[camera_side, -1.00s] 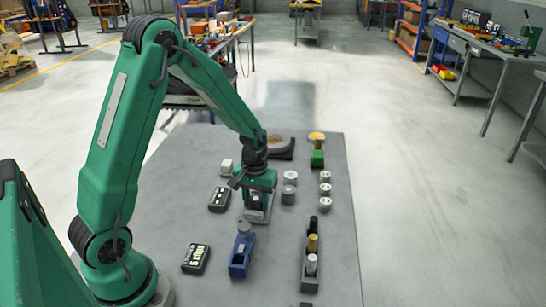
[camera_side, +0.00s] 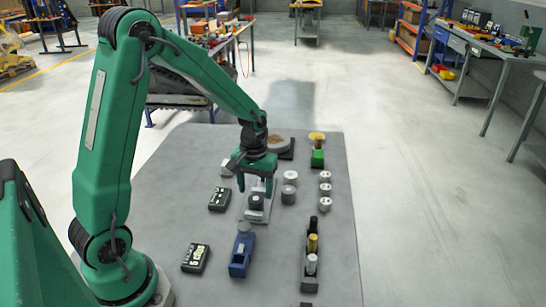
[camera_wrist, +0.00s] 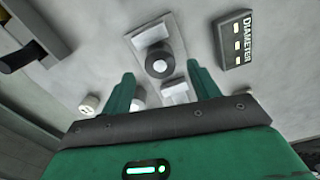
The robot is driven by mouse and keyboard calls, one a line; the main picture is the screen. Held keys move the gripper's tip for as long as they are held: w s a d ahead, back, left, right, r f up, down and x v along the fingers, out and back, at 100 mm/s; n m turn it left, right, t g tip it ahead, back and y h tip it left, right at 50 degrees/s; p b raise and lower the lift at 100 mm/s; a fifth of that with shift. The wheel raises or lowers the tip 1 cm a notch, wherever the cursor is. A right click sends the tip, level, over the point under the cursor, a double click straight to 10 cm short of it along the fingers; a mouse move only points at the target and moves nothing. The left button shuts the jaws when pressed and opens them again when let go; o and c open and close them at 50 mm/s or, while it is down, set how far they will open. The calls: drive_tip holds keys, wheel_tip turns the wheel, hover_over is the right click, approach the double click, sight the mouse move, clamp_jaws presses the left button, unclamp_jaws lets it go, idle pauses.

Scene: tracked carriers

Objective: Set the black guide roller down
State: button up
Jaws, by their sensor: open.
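The black guide roller (camera_side: 256,202) stands on a light metal plate (camera_side: 254,217) in the middle of the table. In the wrist view the roller (camera_wrist: 159,62) shows as a dark ring with a pale centre, on the same plate (camera_wrist: 147,36). My gripper (camera_side: 257,187) is above the roller, with its fingers apart and nothing between them. In the wrist view my gripper (camera_wrist: 161,78) is open, and the roller lies beyond the fingertips, between their lines. They look clear of it.
Black boxes with pale markings (camera_side: 219,199) (camera_side: 195,258) lie left of the plate. A blue block (camera_side: 240,262) is in front. A dark rack (camera_side: 310,272) with upright cylinders stands right. Several silver cylinders (camera_side: 325,189) and a green block (camera_side: 317,158) are behind right.

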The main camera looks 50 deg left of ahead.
sight(256, 199)
wheel_tip(256, 199, up, 7)
drive_tip(key=shift+r, duration=0.15)
idle(0.8)
drive_tip(key=s+d+r+m+t, duration=0.2)
drive_tip(key=s+d+r+m, duration=0.1)
drive_tip(key=s, duration=0.5)
drive_tip(key=s+d+r+m+t, duration=0.3)
drive_tip(key=s+d+r, duration=0.2)
drive_tip(key=s+r, duration=0.2)
drive_tip(key=shift+s+d+r+m+t, duration=0.2)
drive_tip(key=shift+s+r+m+t, duration=0.15)
drive_tip(key=shift+r+m, duration=0.1)
